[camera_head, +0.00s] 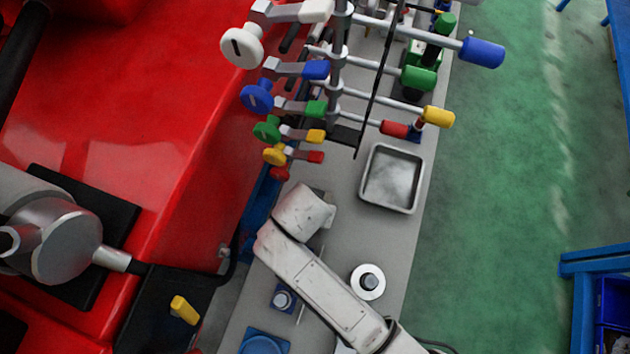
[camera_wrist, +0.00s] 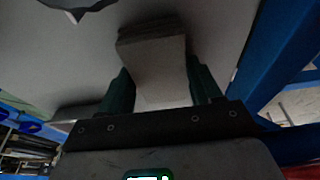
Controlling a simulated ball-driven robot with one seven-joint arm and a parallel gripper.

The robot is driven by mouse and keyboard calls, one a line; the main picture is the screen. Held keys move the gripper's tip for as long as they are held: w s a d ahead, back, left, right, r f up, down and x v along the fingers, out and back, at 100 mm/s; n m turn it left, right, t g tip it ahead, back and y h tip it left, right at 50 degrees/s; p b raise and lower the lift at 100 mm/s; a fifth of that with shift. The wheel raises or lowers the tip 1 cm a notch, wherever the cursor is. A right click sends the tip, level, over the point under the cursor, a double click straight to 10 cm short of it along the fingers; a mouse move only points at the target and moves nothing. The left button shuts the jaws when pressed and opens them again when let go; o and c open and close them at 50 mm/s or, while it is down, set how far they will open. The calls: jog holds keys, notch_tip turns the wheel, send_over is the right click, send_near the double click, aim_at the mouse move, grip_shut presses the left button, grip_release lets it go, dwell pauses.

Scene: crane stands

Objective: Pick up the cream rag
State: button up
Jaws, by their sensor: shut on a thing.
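The cream rag (camera_wrist: 153,52) shows in the wrist view as a folded, flat-sided piece, dim in the shade. It lies between the two dark teal fingers of my gripper (camera_wrist: 161,82), which is shut on it. Its far end sticks out beyond the fingertips. In the head view my white arm reaches over the grey counter (camera_head: 337,240), and its links hide the gripper and the rag. I cannot tell whether the rag is touching the surface behind it.
A metal tray (camera_head: 392,178) lies on the counter. Coloured levers (camera_head: 317,68) stand at the back. A white ring with a dark centre (camera_head: 368,281) is right of my arm. A red machine body (camera_head: 100,120) borders the left. Green floor (camera_head: 500,200) is open at right.

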jog(key=c, duration=0.4)
jog(key=shift+c, duration=0.2)
jog(key=shift+r, duration=0.1)
jog(key=shift+r, duration=0.25)
notch_tip(320, 180, up, 3)
jog(key=shift+f+b, duration=0.2)
jog(key=shift+b, duration=0.1)
jog(key=s+r, duration=0.1)
jog(key=s+a+r, duration=0.1)
jog(key=r, duration=0.1)
jog(key=s+r, duration=0.1)
jog(key=s, duration=0.1)
jog(key=shift+a+r, duration=0.3)
jog(key=shift+r, duration=0.1)
jog(key=s+a+r+p, duration=0.1)
jog(key=s+a+r, duration=0.2)
jog(key=s, duration=0.6)
jog(key=shift+r+p, duration=0.4)
jog(key=shift+r, duration=0.55)
jog(key=shift+s+a, duration=0.1)
